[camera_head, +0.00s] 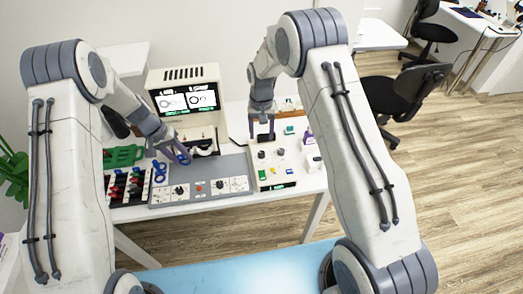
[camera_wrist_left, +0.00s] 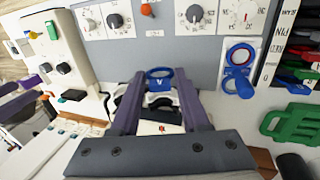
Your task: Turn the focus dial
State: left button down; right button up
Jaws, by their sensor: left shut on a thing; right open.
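Several dials sit on the grey panel (camera_head: 210,171), and I cannot read which is the focus dial. A black knob on a white scale plate (camera_head: 180,190) is at the panel's left, and it also shows at the top of the left wrist view (camera_wrist_left: 193,14). Two smaller dials (camera_head: 229,185) are further right. My left gripper (camera_head: 183,157) is shut on a blue ring-shaped piece (camera_wrist_left: 160,76), held between its fingertips above the panel's back edge. My right gripper (camera_head: 262,133) is open and empty above the cream control box (camera_head: 283,168).
A monitor (camera_head: 186,100) with two eye pictures stands behind the panel. Another blue ring piece (camera_head: 158,173) sits in a white holder at left. A green rack (camera_head: 124,156) and a tray of red and black parts (camera_head: 128,187) lie beyond it.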

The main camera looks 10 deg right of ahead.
aim_at(262, 153)
notch_tip(262, 153, down, 9)
jog(key=shift+f, duration=0.2)
grip_shut()
